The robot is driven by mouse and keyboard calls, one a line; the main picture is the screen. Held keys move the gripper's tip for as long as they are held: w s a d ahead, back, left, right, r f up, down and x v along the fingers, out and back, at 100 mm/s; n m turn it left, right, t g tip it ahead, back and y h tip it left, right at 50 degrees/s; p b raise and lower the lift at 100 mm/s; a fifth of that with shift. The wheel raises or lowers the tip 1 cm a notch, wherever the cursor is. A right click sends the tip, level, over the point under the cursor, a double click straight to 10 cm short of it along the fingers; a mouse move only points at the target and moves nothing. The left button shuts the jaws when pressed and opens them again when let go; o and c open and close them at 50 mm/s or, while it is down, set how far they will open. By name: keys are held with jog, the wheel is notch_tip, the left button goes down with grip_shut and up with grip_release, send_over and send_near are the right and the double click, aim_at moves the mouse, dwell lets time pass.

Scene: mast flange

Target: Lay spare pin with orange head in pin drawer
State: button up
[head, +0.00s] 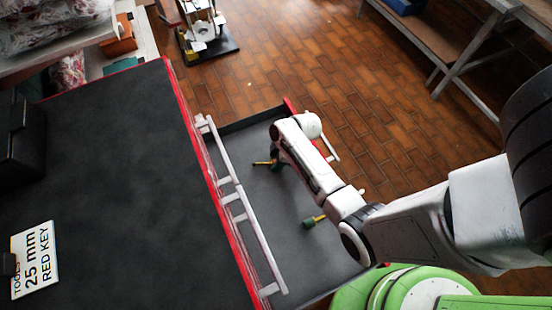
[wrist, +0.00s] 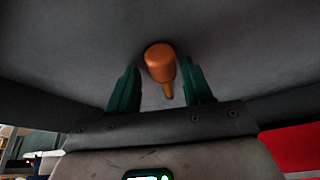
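The spare pin with an orange head (wrist: 160,62) lies on the grey floor of the open pin drawer (head: 256,196). In the wrist view, my gripper (wrist: 159,70) has its two green fingers apart, one on each side of the pin. There is a clear gap to the left finger; the right finger is closer, and I cannot tell if it touches. In the head view, my gripper (head: 275,161) is low in the drawer's far part, and a small orange-yellow piece of the pin (head: 261,163) shows beside it.
A second pin with a green head (head: 309,223) lies in the drawer nearer to me. A sign (head: 35,259) and a black case (head: 20,140) are on the worktop.

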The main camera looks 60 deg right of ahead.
jog(key=shift+o, duration=0.3)
jog(key=shift+r, duration=0.15)
jog(key=shift+r, duration=0.2)
jog(key=p+v, duration=0.2)
jog(key=v, duration=1)
jog(key=s+a+r+m+g+h, duration=0.1)
jog(key=s+a+r+m, duration=0.2)
jog(key=s+a+r, duration=0.1)
jog(key=s+a+r+m+g+h, duration=0.1)
jog(key=s+a+r+m, duration=0.3)
jog(key=a, duration=0.5)
jog(key=shift+s+a+g+h, duration=0.3)
jog(key=shift+s+a, duration=0.05)
jog(key=shift+s, duration=0.8)
jog(key=shift+c, duration=0.3)
